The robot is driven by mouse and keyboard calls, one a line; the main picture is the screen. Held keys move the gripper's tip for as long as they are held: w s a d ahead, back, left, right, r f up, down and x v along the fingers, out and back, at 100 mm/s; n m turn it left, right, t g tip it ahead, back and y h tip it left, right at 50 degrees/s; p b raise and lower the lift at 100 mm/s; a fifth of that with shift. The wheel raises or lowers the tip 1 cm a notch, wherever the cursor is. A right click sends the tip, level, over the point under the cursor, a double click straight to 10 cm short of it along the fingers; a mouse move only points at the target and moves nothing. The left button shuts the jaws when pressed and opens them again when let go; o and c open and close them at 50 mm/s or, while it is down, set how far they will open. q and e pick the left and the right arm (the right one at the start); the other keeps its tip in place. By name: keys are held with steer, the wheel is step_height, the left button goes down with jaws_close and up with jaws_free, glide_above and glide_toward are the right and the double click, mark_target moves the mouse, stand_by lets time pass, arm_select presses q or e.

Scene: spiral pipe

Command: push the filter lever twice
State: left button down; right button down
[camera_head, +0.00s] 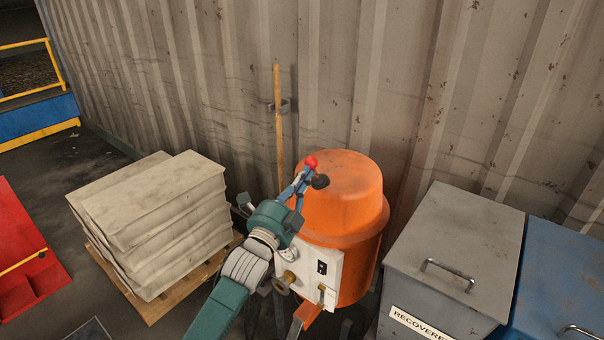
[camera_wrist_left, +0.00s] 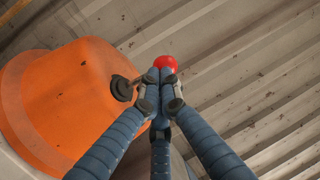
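The filter lever's red ball knob (camera_head: 311,162) shows at the upper left of the orange drum (camera_head: 345,200); its stem is hidden. My left gripper (camera_head: 305,173) has its blue-grey fingers drawn together right at the knob. In the left wrist view, the fingertips (camera_wrist_left: 160,78) are close together and overlap the lower edge of the red knob (camera_wrist_left: 166,63). I cannot tell whether they press on it or hold its stem. A black round piece (camera_wrist_left: 121,88) sits left of the fingers, by the drum. My right gripper is not in view.
A white panel (camera_head: 321,268) with a black switch is on the drum's front. Stacked pale sacks (camera_head: 155,215) lie on a pallet at left. A grey bin (camera_head: 460,245) and a blue bin (camera_head: 560,275) stand at right. A corrugated metal wall (camera_head: 230,100) closes the back.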

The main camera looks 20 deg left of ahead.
mark_target(312, 161)
arm_select(q)
steer(key=r+p, duration=0.1)
steer(key=p, duration=0.1)
steer(key=w+r+g+p, duration=0.1)
steer(key=p, duration=0.1)
steer(key=shift+d+r+m+g, duration=0.15)
steer(key=shift+m+g, duration=0.15)
steer(key=shift+w+d+p, duration=0.1)
steer(key=shift+w+p, duration=0.15)
steer(key=shift+p, duration=0.3)
steer(key=shift+w, duration=0.2)
steer(key=shift+w+d+r, duration=0.2)
steer(key=shift+w, duration=0.3)
steer(key=shift+w+d+r, duration=0.15)
steer(key=shift+w+d, duration=0.05)
steer(key=shift+w, duration=0.25)
steer(key=shift+w+d+r, duration=0.1)
steer(key=shift+w+r, duration=0.1)
steer(key=shift+w, duration=0.05)
steer(key=shift+r, duration=0.15)
